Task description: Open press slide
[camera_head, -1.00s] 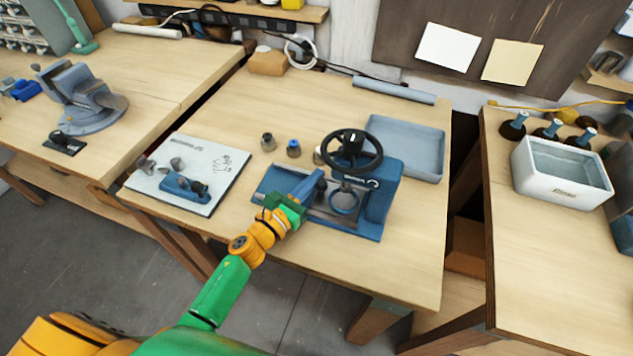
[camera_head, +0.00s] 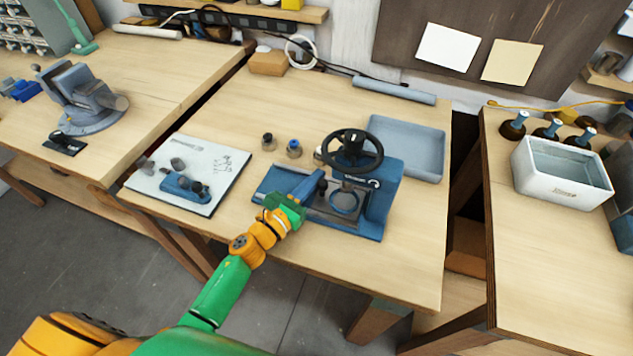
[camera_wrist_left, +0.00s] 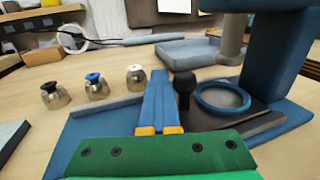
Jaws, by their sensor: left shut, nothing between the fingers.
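The blue press (camera_head: 381,200) stands on the middle table with a black handwheel (camera_head: 352,150) on top. Its dark slide plate (camera_head: 322,211) carries a blue ring (camera_head: 344,203), which also shows in the left wrist view (camera_wrist_left: 222,97). A black knob (camera_wrist_left: 184,88) stands at the slide's left end. My left gripper (camera_head: 309,184) reaches over the press base from the front left. In the left wrist view its blue fingers (camera_wrist_left: 159,103) are shut with nothing between them, just left of the knob. I cannot tell whether they touch it. My right gripper is not in view.
A blue-grey tray (camera_head: 427,153) lies at the back right, and a white board (camera_head: 231,165) with parts lies at the left. The table's front strip is clear.

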